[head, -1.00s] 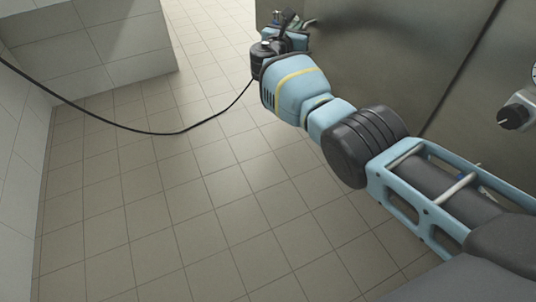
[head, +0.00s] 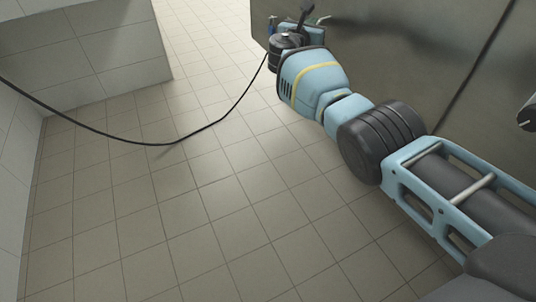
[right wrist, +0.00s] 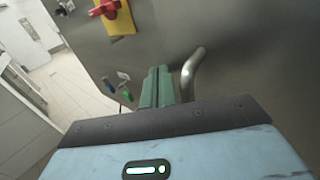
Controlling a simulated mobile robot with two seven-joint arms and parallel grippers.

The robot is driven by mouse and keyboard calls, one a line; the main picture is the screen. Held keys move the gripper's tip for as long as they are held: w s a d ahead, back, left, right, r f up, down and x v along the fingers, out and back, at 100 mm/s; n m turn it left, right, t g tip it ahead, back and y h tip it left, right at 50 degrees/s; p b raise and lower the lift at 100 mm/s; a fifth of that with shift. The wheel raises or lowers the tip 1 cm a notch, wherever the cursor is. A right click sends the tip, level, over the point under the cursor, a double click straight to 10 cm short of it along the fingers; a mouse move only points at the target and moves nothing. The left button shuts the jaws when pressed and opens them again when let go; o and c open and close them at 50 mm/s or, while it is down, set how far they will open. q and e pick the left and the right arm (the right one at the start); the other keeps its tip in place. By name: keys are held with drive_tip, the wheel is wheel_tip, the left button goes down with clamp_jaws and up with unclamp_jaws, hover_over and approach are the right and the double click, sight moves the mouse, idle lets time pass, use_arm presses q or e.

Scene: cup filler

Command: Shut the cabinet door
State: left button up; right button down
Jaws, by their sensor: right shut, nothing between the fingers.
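The cabinet is a grey metal front (head: 400,60) at the upper right of the head view, with a dark vertical seam (head: 470,75). It also fills much of the right wrist view (right wrist: 230,50). A bent metal handle (right wrist: 190,72) stands out from it there. My right gripper (right wrist: 157,86) has green fingers, shut and empty, just left of the handle; I cannot tell whether they touch it or the metal. In the head view the right gripper (head: 303,32) is at the panel's left end, its fingers mostly hidden. My left gripper is out of view.
A red knob on a yellow plate (right wrist: 122,18) and small coloured buttons (right wrist: 126,95) are on the metal front. A black cable (head: 120,141) hangs across the head view. The tiled floor (head: 150,220) is clear, with a tiled block (head: 85,50) at the upper left.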

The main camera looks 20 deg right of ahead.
drive_tip(key=d+b, duration=0.1)
drive_tip(key=d, duration=0.1)
drive_tip(key=w+d, duration=0.1)
drive_tip(key=d, duration=0.2)
drive_tip(key=shift+w+d+b, duration=0.1)
drive_tip(key=shift+b, duration=0.3)
drive_tip(key=shift+d, duration=0.15)
